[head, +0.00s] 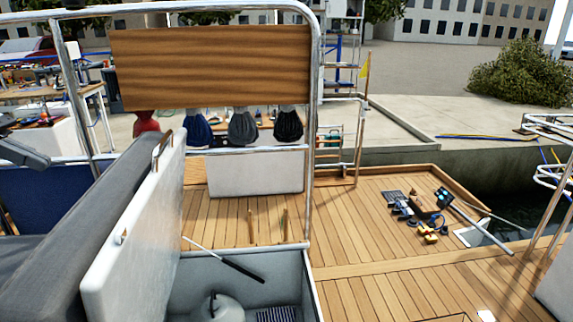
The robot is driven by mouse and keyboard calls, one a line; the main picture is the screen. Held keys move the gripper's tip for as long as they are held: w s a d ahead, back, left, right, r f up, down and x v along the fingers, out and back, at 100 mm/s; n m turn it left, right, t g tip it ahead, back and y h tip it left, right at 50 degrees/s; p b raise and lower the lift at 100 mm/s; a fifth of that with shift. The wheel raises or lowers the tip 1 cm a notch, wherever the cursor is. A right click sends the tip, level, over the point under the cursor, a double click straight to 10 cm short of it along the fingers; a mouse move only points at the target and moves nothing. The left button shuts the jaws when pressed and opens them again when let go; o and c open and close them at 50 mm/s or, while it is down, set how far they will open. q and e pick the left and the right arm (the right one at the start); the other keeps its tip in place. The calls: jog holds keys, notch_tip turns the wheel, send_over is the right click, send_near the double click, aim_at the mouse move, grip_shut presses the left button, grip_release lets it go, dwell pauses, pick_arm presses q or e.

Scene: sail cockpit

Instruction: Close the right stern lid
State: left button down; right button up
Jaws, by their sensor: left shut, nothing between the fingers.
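A white stern lid (130,235) stands open, nearly upright, at the left of the head view, leaning beside a grey cushion. It has a small latch (122,237) on its face and a metal loop handle (162,146) at its far top corner. The open locker (303,275) lies to its right, with a black and silver strut (225,261) across its far side. My left gripper (42,161) is at the left edge, shut and empty, to the left of the lid and apart from it. My right gripper is out of view.
A white rounded container (215,308) and a dark striped item (277,314) sit inside the locker. A steel rail (316,130) with a wooden board (210,68) and hanging bags rises behind. The teak deck (360,255) at right holds small scattered gear.

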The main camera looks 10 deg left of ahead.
pick_arm(q)
jog(key=s+d+m+g, duration=0.1)
jog(key=m, duration=0.1)
send_near(128, 205)
jog(key=f, duration=0.1)
jog(key=w+f, duration=0.1)
jog(key=f, duration=0.1)
jog(key=shift+y+b, duration=0.3)
jog(key=d, duration=0.3)
jog(key=w+d+f+p, duration=0.1)
jog(key=shift+d, duration=0.2)
jog(key=shift+f, duration=0.1)
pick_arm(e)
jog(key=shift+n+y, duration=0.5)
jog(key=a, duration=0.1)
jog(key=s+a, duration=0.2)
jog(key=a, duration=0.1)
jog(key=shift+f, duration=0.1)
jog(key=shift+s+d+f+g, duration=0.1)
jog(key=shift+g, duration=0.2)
pick_arm(q)
jog(key=shift+d, duration=0.1)
